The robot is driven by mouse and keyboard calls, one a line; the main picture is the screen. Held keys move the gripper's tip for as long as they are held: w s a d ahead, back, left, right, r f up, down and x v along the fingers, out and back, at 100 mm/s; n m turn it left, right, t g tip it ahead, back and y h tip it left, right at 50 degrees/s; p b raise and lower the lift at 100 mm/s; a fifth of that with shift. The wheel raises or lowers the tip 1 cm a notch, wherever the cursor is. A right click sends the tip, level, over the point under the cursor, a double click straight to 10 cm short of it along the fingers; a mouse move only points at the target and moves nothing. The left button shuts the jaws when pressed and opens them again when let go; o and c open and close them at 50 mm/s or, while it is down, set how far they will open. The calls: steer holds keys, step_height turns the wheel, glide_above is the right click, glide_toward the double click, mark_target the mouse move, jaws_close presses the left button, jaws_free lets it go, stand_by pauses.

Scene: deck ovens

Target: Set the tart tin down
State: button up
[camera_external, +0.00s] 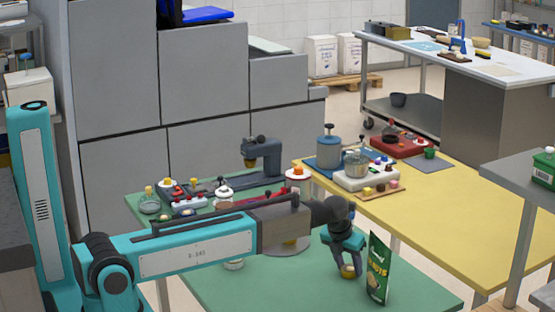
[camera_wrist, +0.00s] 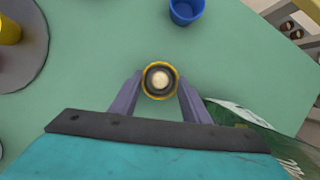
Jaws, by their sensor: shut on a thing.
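The tart tin (camera_wrist: 160,67) is a small round thing with a yellow rim and a dark inside with a pale centre. It sits between the fingertips of my gripper (camera_wrist: 160,84) in the wrist view, and the gripper is shut on it. In the external view the tin (camera_external: 348,271) shows as a small yellowish round under my gripper (camera_external: 347,262), low over the green table (camera_external: 235,293). I cannot tell whether it touches the tabletop.
A green pouch (camera_external: 377,268) stands upright close to the right of my gripper. A grey round plate (camera_wrist: 35,75) with a yellow thing (camera_wrist: 8,30) lies to the left in the wrist view. A blue cup (camera_wrist: 186,10) stands beyond the tin. Bare green tabletop lies around the tin.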

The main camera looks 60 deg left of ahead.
steer(key=o, duration=1.1)
steer(key=shift+r, duration=0.2)
steer(key=shift+b+v, duration=0.95)
steer(key=shift+v, duration=5)
steer(key=shift+f, duration=0.2)
steer(key=shift+p+x, duration=0.75)
steer(key=shift+x, duration=3.75)
